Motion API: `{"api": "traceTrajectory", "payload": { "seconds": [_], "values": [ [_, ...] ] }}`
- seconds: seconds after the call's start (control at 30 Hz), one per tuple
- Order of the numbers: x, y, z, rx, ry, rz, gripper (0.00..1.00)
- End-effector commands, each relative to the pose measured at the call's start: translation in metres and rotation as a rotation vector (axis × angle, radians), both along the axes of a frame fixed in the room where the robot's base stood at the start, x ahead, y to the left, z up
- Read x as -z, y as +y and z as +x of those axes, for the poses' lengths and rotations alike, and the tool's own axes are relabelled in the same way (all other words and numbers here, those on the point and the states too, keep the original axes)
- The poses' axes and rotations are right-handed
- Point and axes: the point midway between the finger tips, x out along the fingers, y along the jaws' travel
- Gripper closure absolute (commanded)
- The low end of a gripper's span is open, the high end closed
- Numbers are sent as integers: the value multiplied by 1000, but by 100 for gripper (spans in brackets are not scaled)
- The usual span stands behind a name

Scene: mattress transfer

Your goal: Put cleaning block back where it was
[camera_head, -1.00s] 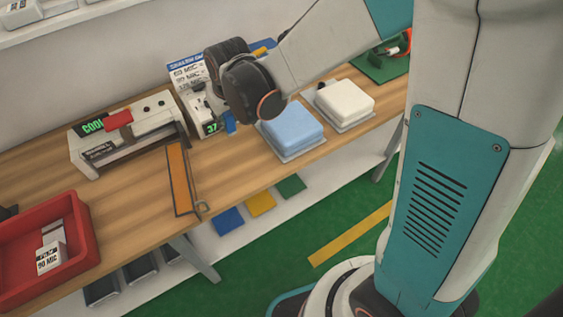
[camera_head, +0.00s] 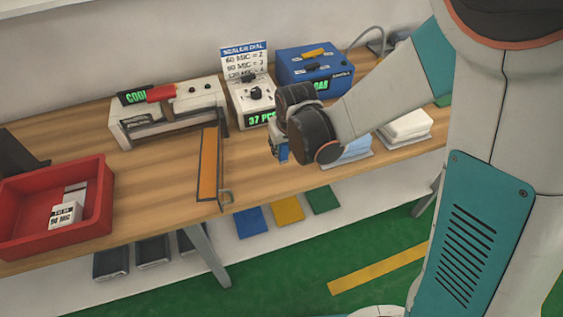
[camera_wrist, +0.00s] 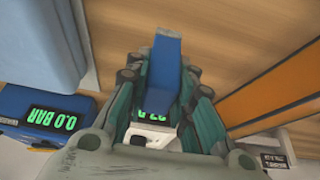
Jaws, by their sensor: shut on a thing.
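The cleaning block, a small blue block (camera_wrist: 167,62), is held between the green fingers of my gripper (camera_wrist: 164,85) in the wrist view. My gripper is shut on it, with bare wooden table top beyond it. In the head view, the block (camera_head: 282,153) shows as a small blue piece under my dark wrist. My gripper (camera_head: 281,146) is in front and to the right of the sealer dial unit (camera_head: 255,100) and left of the light blue pad (camera_head: 355,149). My wrist hides most of the fingers. I cannot tell whether the block touches the table.
The sealer (camera_head: 170,112) with its orange strip (camera_head: 208,165) stands left of my gripper. A blue box (camera_head: 316,74) stands behind. A white pad (camera_head: 405,127) lies right, and a red tray (camera_head: 98,205) far left. Wood between strip and gripper is clear.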

Motion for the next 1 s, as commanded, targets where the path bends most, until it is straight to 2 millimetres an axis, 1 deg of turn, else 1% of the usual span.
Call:
{"api": "traceTrajectory", "payload": {
  "seconds": [0.03, 0.17, 0.23, 0.4, 0.5, 0.77, 0.9, 0.93, 1.0],
  "values": [
    [4, 0, 0, 0, 0, 0, 100],
    [8, 0, 0, 0, 0, 0, 100],
    [14, 0, 0, 0, 0, 0, 100],
    [39, 0, 0, 0, 0, 0, 100],
    [48, 0, 0, 0, 0, 0, 100],
    [47, 0, 0, 0, 0, 0, 100],
    [51, 0, 0, 0, 0, 0, 100],
    [51, 0, 0, 0, 0, 0, 73],
    [50, 0, 0, 0, 0, 0, 57]
  ]
}}
